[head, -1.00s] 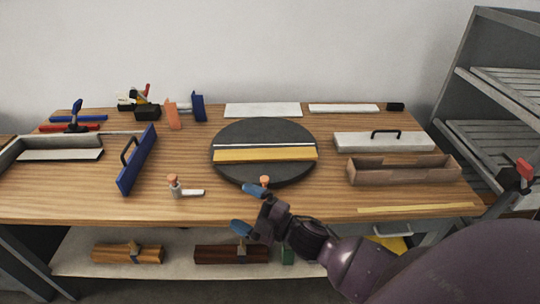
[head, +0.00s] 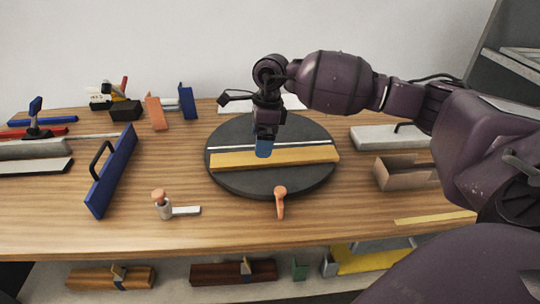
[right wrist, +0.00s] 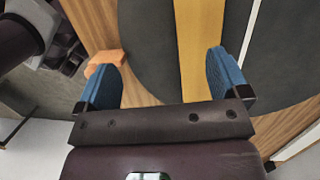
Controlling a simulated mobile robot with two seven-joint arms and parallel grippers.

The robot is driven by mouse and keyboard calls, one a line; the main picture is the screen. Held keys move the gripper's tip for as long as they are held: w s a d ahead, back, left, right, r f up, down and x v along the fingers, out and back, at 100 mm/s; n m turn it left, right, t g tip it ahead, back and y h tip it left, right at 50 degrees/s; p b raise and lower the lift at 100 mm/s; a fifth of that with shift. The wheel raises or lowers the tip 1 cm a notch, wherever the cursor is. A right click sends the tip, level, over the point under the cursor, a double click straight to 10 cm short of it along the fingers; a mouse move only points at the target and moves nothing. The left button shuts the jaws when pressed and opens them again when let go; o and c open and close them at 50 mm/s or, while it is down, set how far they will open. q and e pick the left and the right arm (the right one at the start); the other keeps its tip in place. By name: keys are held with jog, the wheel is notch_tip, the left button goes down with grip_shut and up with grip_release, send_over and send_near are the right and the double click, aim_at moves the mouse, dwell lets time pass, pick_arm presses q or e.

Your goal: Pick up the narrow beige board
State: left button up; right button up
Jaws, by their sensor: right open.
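A narrow beige board (head: 300,158) lies across the round dark turntable (head: 235,183) in the head view. A thin white strip (head: 312,147) lies behind it, nearly parallel. My right gripper (head: 264,148) points down over the turntable, its blue fingertip covering part of the board and strip. In the right wrist view the open blue fingers of my right gripper (right wrist: 166,62) are apart and empty. The board (right wrist: 202,45) runs lengthwise in the gap, nearer the right finger; contact is not visible. My left gripper is not in view.
An orange-handled tool (head: 280,200) lies at the turntable's front edge. A blue board with a handle (head: 110,172) stands to the left. A brown open box (head: 400,173) and a thin beige strip (head: 435,217) lie right. The front-middle tabletop is mostly clear.

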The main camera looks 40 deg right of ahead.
jog(key=w+d+r+h, duration=0.2)
jog(key=d, duration=0.3)
jog(key=b, duration=0.1)
send_over(275, 158)
jog(key=w, duration=0.2)
jog(key=f, duration=0.5)
jog(key=shift+s+a, duration=0.1)
jog(key=shift+s, duration=0.15)
jog(key=shift+f, duration=0.75)
notch_tip(275, 158, down, 4)
jog(key=shift+f+b, duration=0.1)
jog(key=shift+b, duration=0.4)
jog(key=shift+a, duration=0.1)
jog(key=shift+c, duration=0.2)
jog(key=c, duration=1.1)
jog(key=shift+r, duration=0.2)
